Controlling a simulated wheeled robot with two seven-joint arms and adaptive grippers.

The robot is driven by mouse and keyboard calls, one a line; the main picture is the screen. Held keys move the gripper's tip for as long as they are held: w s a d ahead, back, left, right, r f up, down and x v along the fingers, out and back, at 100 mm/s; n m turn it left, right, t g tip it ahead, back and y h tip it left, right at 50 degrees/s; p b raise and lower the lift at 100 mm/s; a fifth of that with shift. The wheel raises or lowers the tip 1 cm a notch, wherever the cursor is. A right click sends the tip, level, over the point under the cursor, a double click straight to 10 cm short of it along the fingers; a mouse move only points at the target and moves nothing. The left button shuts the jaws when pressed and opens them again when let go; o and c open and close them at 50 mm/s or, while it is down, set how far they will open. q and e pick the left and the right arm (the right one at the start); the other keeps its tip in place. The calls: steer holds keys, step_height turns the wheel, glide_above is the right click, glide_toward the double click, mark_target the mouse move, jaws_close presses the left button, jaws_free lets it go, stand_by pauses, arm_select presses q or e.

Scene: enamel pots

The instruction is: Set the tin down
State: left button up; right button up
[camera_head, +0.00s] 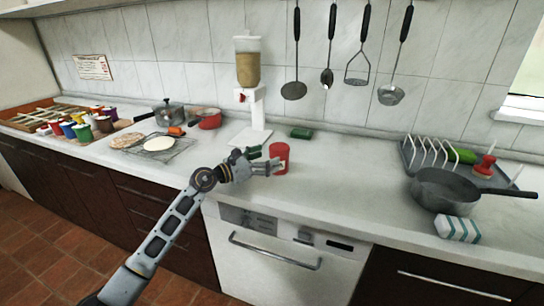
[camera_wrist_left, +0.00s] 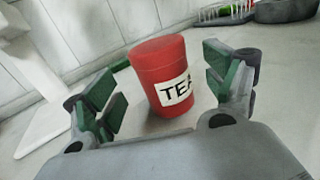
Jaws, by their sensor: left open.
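The red tin (camera_head: 279,158) stands on the white counter (camera_head: 340,188), just right of my left gripper in the head view. In the left wrist view the tin (camera_wrist_left: 162,75) is a red cylinder with a lid and a white label reading "TEA", cut off at the edge. My left gripper (camera_head: 268,160) is open, its green-padded fingers (camera_wrist_left: 165,88) on either side of the tin with visible gaps. The tin appears upright on the counter. My right gripper is not in view.
A dispenser (camera_head: 249,80) on a white stand is behind the tin, with a green block (camera_head: 301,133) nearby. The counter right of the tin is clear.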

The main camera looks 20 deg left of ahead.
arm_select(q)
steer(key=shift+v, duration=2.65)
steer(key=shift+s+a, duration=0.3)
steer(key=shift+s, duration=0.15)
